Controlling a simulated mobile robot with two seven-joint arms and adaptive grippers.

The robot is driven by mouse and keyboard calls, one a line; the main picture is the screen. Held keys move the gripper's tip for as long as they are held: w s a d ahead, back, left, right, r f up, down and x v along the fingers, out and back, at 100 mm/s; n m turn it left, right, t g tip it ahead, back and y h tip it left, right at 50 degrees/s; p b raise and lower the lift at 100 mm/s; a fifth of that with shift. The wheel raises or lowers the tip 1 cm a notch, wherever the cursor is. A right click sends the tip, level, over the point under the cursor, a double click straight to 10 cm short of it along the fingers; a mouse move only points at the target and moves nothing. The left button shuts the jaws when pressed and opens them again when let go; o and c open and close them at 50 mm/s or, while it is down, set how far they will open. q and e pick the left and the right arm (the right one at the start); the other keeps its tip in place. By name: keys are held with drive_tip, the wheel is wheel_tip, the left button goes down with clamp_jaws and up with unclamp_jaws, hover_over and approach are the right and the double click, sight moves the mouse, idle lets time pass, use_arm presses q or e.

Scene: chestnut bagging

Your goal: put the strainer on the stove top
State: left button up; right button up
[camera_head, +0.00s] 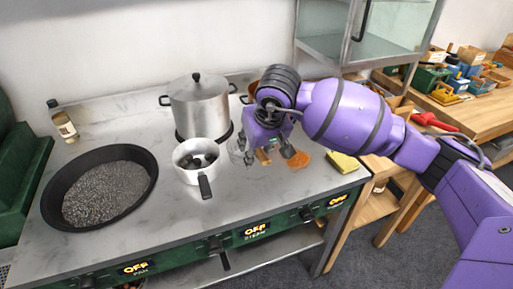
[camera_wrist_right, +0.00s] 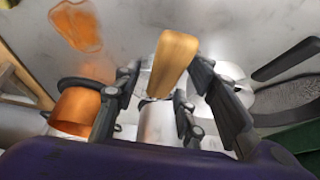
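The strainer (camera_head: 237,152) shows in the head view as a pale, see-through bowl shape beside my right gripper, partly hidden by it. Its wooden handle (camera_wrist_right: 172,64) shows between the fingers in the wrist view. My right gripper (camera_head: 272,157) is low over the counter with its fingers apart on either side of the handle; a gap shows, so it looks open. The stove top (camera_head: 150,222) is a grey marbled surface with green front panels. My left gripper is not in view.
A black pan (camera_head: 105,192), a steel pot with lid (camera_head: 199,108) and a small white saucepan (camera_head: 199,165) with dark contents stand left of the gripper. A copper pot (camera_wrist_right: 75,108) is close by. An orange patch (camera_head: 298,160) and yellow sponge (camera_head: 343,162) lie to the right.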

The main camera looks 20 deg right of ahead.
drive_tip(key=v, duration=1.2)
drive_tip(key=shift+r, duration=0.1)
drive_tip(key=s+a+f+m+g+y, duration=0.35)
drive_tip(key=s+a+f+y, duration=0.25)
drive_tip(key=s+a+f, duration=0.35)
drive_tip(key=s+a+m+g+y, duration=0.2)
drive_tip(key=s+a+m+y, duration=0.4)
drive_tip(key=a+m+y, duration=0.55)
drive_tip(key=w+d+f+m+t+h, duration=0.1)
drive_tip(key=w+d+f+m+t, duration=0.15)
drive_tip(key=m+t, duration=0.7)
drive_tip(key=w+d+f+m+t+h, duration=0.1)
drive_tip(key=w+d+m+t, duration=0.2)
drive_tip(key=m, duration=1.2)
drive_tip(key=s+d+f+m+t+h, duration=0.3)
drive_tip(key=d+f+m+t+h, duration=0.2)
drive_tip(key=d+f+m+h, duration=0.85)
drive_tip(key=s+d+f+m+g+h, duration=0.2)
drive_tip(key=s+f+m+g, duration=0.6)
drive_tip(key=s+f+m, duration=1.1)
drive_tip(key=s+d, duration=0.2)
drive_tip(key=s, duration=0.2)
drive_tip(key=shift+f+g, duration=0.15)
drive_tip(key=shift+g, duration=0.15)
